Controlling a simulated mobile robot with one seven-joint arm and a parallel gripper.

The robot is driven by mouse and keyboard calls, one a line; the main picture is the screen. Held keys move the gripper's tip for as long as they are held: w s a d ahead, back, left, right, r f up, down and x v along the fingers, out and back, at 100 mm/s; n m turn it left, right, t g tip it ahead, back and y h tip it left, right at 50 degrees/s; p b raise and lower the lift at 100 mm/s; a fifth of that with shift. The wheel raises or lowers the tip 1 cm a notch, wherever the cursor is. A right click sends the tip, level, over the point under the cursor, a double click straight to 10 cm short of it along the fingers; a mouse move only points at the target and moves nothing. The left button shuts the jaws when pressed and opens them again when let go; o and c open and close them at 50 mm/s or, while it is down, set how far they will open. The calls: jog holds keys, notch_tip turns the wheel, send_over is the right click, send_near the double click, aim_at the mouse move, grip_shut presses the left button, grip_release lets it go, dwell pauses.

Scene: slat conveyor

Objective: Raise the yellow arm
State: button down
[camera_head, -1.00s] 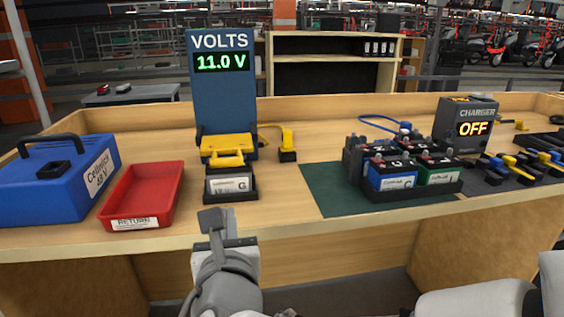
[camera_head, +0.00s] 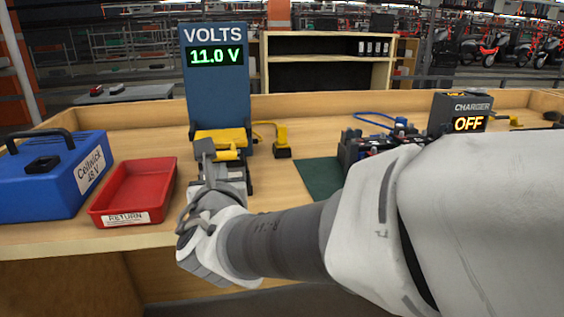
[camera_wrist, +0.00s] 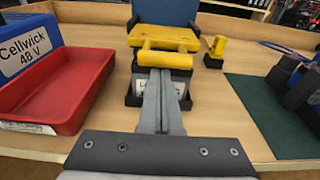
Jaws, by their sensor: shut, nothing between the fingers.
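The yellow arm (camera_head: 222,137) is hinged on the front of the blue voltmeter (camera_head: 216,85), which reads 11.0 V. It lies lowered over a battery in a black cradle (camera_head: 249,184). In the wrist view the yellow arm (camera_wrist: 165,35) has a crossbar handle facing me. My gripper (camera_head: 205,150) is shut and empty. In the wrist view my gripper's fingertips (camera_wrist: 160,73) are just below the handle, in front of the battery. I cannot tell whether they touch it. My gripper and wrist hide most of the battery in the head view.
A red return tray (camera_head: 135,192) and a blue Cellwick case (camera_head: 55,175) stand at the left. A small yellow-topped block (camera_head: 281,141) is right of the meter. A green mat (camera_head: 318,178), batteries and the charger (camera_head: 461,113) reading OFF are further right.

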jog(key=shift+r+p, duration=0.15)
jog(key=shift+p, duration=0.2)
jog(key=shift+r+g+p, duration=0.3)
jog(key=shift+p, duration=0.6)
